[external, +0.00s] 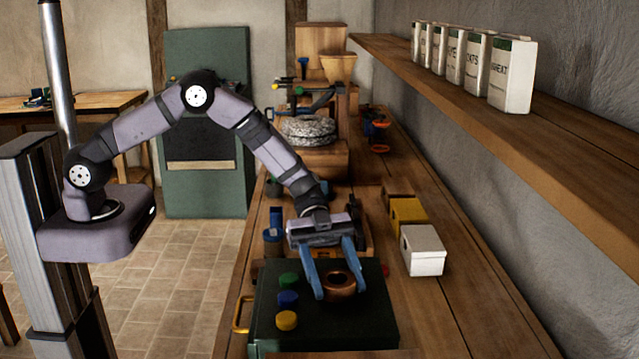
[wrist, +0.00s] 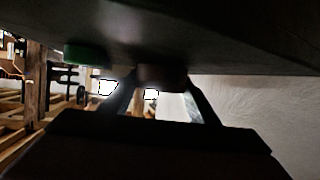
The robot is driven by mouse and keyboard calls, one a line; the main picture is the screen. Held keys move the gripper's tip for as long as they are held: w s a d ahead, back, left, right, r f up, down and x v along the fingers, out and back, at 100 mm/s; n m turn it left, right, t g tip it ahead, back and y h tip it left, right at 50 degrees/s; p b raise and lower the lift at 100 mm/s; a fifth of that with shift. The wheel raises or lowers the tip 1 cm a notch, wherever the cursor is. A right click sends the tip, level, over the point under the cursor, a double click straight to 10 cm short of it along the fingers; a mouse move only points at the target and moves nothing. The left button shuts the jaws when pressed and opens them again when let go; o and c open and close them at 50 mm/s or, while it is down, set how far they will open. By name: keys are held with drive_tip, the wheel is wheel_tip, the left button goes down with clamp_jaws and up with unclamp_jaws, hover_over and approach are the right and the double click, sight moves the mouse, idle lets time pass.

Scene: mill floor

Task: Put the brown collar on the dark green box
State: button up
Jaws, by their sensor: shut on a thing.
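The brown collar (external: 340,281) is a ring with a dark hole, between the blue fingers of my gripper (external: 339,291) in the external view. My gripper is shut on it, with one finger on each side. The collar is at the top of the dark green box (external: 362,325), right of its coloured knobs. It looks to be on or very close to the lid; I cannot tell whether it touches. In the dim wrist view the collar (wrist: 162,77) shows between the fingers, against the dark box surface (wrist: 230,45). My gripper hides part of the collar.
Green (external: 288,280), blue (external: 287,299) and yellow (external: 286,320) knobs stand on the box's left side. A yellow handle (external: 241,314) is at its left edge. White (external: 422,250) and yellow (external: 406,217) boxes stand behind right. The bench right of the green box is clear.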

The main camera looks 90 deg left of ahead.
drive_tip(key=shift+f, duration=0.1)
drive_tip(key=o, duration=1.2)
drive_tip(key=shift+c, duration=0.2)
drive_tip(key=b+v, duration=0.3)
drive_tip(key=v, duration=0.9)
drive_tip(key=shift+b, duration=0.4)
